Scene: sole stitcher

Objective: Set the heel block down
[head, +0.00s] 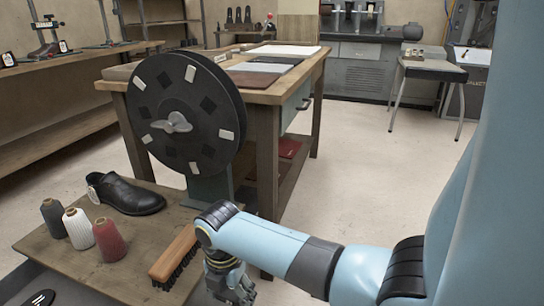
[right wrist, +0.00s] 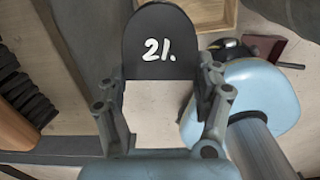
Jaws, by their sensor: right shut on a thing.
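The heel block (right wrist: 160,42) is a dark, flat-looking piece with a rounded far end and a white "21." on its face. In the right wrist view it sits between the two fingers of my right gripper (right wrist: 160,84), which is shut on it. In the head view my right gripper (head: 232,288) hangs at the bottom, just right of the low wooden bench (head: 50,248) and beside the brush. The block cannot be made out there. My left gripper is not in view.
On the bench are a brush (head: 175,255), several thread spools (head: 108,240) and a black shoe (head: 130,195). A large dark wheel (head: 185,115) stands behind them. A worktable (head: 262,95) is beyond. A small dark piece with white marks (head: 42,298) shows at bottom left. Open floor (head: 370,170) lies right.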

